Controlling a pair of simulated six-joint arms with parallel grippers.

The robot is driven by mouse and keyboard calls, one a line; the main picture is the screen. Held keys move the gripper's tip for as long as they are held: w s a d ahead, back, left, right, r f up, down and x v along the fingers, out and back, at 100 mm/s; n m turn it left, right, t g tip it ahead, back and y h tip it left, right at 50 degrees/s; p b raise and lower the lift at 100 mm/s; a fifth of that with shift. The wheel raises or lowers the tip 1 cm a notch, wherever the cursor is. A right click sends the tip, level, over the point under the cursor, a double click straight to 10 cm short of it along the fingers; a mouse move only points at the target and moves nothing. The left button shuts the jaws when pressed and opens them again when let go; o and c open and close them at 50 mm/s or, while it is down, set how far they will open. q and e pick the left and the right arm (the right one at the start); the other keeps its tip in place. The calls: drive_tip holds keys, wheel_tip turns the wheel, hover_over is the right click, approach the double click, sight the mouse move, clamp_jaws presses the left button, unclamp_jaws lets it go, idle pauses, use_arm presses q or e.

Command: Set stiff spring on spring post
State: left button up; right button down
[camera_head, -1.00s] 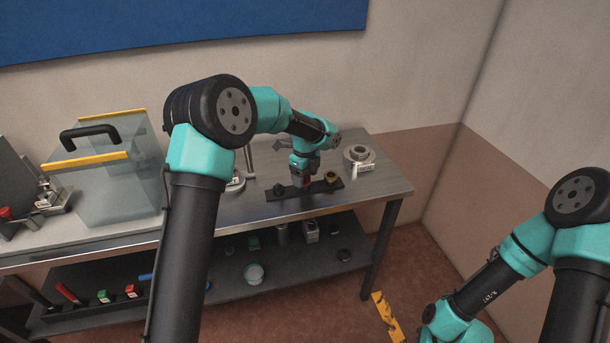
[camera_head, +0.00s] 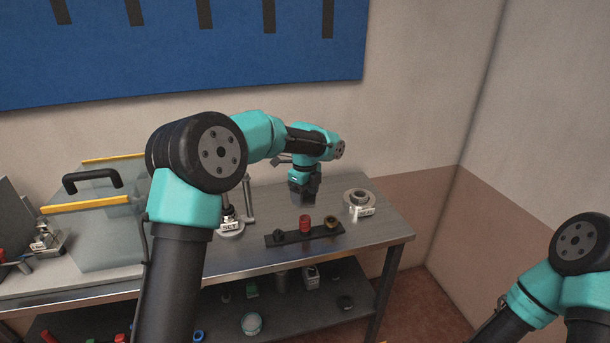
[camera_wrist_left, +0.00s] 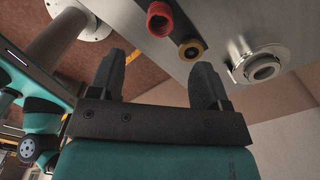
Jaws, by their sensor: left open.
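A dark rack (camera_head: 281,240) on the bench holds a black ring-like piece (camera_head: 279,237), a red piece (camera_head: 305,223) and a brass-coloured piece (camera_head: 332,221). I cannot tell which of them is the stiff spring. The red piece (camera_wrist_left: 160,20) and brass piece (camera_wrist_left: 192,48) also show in the left wrist view. My left gripper (camera_head: 304,200) hangs above and behind the rack; its spread fingers (camera_wrist_left: 162,82) are open and empty. A stand labelled SET (camera_head: 230,229) is left of the rack; whether it has the spring post is unclear.
A round metal fixture (camera_head: 358,197) with a label stands at the right end of the bench. A clear box with a black handle (camera_head: 91,180) is on the left. The lower shelf (camera_head: 290,313) holds several small items. Bench behind the rack looks free.

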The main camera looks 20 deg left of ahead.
use_arm(q)
wheel_tip(320, 180, up, 7)
idle(0.3)
drive_tip(key=shift+f, duration=0.25)
idle(0.4)
